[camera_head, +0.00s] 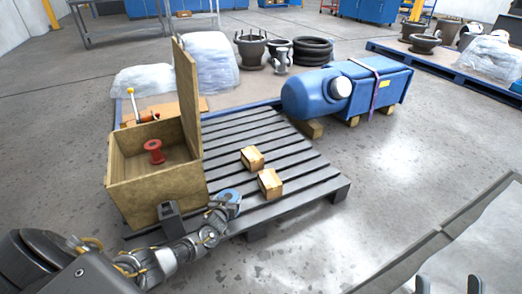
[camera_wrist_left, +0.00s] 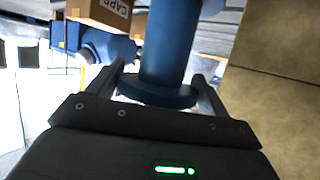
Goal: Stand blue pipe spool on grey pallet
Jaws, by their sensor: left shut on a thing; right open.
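The blue pipe spool (camera_head: 229,194) is in my left gripper (camera_head: 222,208), over the front edge of the grey pallet (camera_head: 305,172). Its ring-shaped flange faces up in the head view. In the left wrist view the spool (camera_wrist_left: 172,45) runs up between the two fingers of the left gripper (camera_wrist_left: 162,88), which are shut on it just by a flange. I cannot tell if the spool touches the slats.
A wooden crate (camera_head: 158,193) with a raised lid stands at the pallet's left, holding a red spool (camera_head: 154,151). Two small cardboard boxes (camera_head: 252,158) (camera_head: 270,183) sit mid-pallet. A blue tank (camera_head: 350,92) lies behind right. Slats between the boxes and the right edge are bare.

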